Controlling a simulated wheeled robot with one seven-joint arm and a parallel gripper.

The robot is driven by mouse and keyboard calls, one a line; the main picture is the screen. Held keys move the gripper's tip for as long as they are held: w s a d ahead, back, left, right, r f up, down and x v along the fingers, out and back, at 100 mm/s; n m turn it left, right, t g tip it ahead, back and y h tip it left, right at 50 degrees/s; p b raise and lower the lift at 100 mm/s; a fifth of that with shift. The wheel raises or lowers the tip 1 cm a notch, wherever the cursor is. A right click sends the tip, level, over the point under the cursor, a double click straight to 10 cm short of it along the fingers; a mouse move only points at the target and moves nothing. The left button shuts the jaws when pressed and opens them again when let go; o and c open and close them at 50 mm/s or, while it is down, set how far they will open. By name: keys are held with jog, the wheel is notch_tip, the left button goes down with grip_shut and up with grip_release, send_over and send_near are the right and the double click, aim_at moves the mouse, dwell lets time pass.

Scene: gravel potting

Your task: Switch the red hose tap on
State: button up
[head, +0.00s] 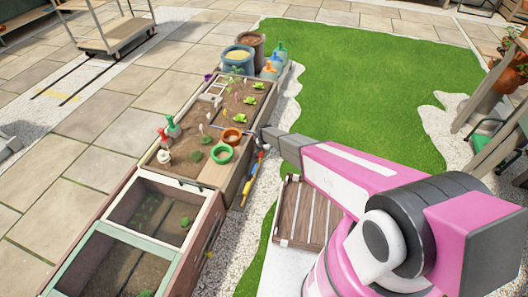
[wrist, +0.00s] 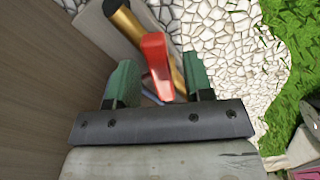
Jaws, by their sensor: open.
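The red tap handle (wrist: 156,66) shows in the wrist view as an upright red lever beside a brass-coloured pipe (wrist: 128,24). My gripper (wrist: 158,64) is open, with one green finger to the left of the red handle and one to the right. Gaps show on both sides, so neither finger visibly touches it. In the head view my gripper (head: 262,135) is at the right side of the wooden planter (head: 238,178), small and hard to make out.
A brown wall (wrist: 45,80) stands close on the left in the wrist view. White gravel (wrist: 235,50) and grass lie to the right. In the head view, pots and seedlings stand in the planter, and a wooden slatted crate (head: 305,215) lies beneath my arm. The lawn (head: 350,90) is clear.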

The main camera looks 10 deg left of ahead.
grip_shut()
jog(key=shift+d, duration=0.1)
jog(key=m, duration=0.2)
jog(key=shift+s+d+m, duration=0.3)
jog(key=shift+d+m, duration=0.05)
jog(key=shift+m, duration=0.05)
jog(key=m, duration=0.2)
jog(key=s+m, duration=0.1)
jog(key=shift+d+m, duration=0.35)
jog(key=shift+m, duration=0.05)
jog(key=m, duration=0.1)
jog(key=s+m, duration=0.1)
jog(key=m, duration=0.1)
jog(key=shift+d+r, duration=0.1)
jog(key=shift+d, duration=0.1)
jog(key=shift+s+m, duration=0.3)
jog(key=shift+m, duration=0.65)
jog(key=shift+s+m, duration=0.25)
jog(key=shift+m, duration=0.7)
grip_release()
